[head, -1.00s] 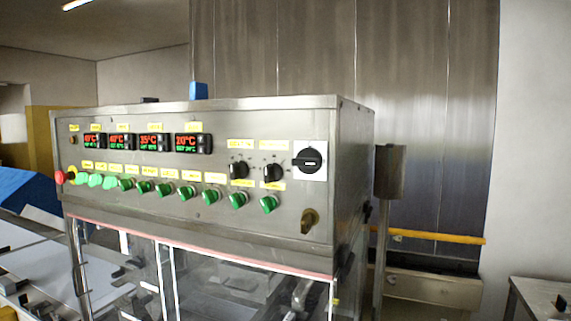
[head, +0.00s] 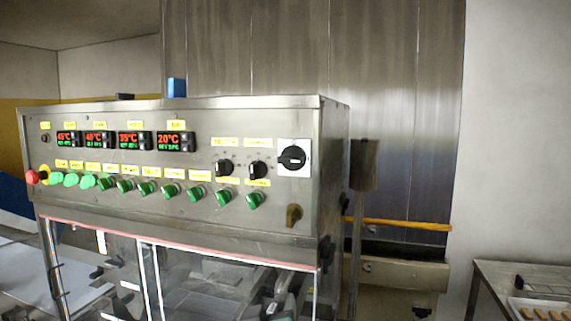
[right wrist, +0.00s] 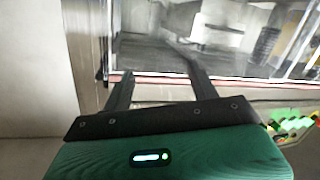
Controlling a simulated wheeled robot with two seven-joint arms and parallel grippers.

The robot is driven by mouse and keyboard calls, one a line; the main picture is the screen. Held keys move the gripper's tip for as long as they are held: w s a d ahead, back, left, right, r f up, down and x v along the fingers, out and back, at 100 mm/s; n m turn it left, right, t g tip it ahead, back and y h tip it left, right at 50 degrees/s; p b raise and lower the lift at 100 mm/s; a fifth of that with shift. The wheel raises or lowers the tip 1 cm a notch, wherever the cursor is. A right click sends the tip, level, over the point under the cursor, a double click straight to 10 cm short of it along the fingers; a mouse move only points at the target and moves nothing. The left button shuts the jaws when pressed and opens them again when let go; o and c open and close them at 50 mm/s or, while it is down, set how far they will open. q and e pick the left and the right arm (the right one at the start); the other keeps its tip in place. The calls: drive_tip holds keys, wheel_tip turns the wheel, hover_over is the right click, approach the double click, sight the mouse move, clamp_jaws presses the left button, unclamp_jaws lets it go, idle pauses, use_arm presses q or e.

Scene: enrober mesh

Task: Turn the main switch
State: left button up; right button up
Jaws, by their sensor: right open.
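The main switch (head: 293,157) is a large black rotary knob on a white square plate, at the upper right of the control panel (head: 95,213) in the head view. Its pale-marked handle lies roughly level. My right gripper (right wrist: 161,85) shows in the right wrist view, open and empty, its two dark fingers apart. The machine's clear front window (right wrist: 225,40) is beyond the fingers, and green buttons show at the lower right, clear of the fingers. The switch is not visible in that view. I cannot make out either gripper in the head view.
Two smaller black knobs (head: 240,168) sit left of the switch; a brass-coloured knob (head: 293,215) is below it. Green buttons (head: 160,190), a red button (head: 32,177) and displays (head: 120,140) fill the panel. A post (head: 362,180) and a side table (head: 530,270) stand right.

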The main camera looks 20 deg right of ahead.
drive_tip(key=s+a+r+m+t+h, duration=0.2)
drive_tip(key=s+r+m+t+h, duration=0.15)
drive_tip(key=r, duration=0.95)
drive_tip(key=m+h, duration=0.3)
approach(288, 161)
drive_tip(key=shift+n, duration=0.25)
drive_tip(key=p+x, duration=0.7)
drive_tip(key=shift+d+r+p, duration=0.1)
drive_tip(key=shift+r+p, duration=0.2)
drive_tip(key=shift+w+d+r+p, duration=0.1)
drive_tip(key=shift+w+d+p, duration=0.35)
drive_tip(key=shift+w, duration=0.25)
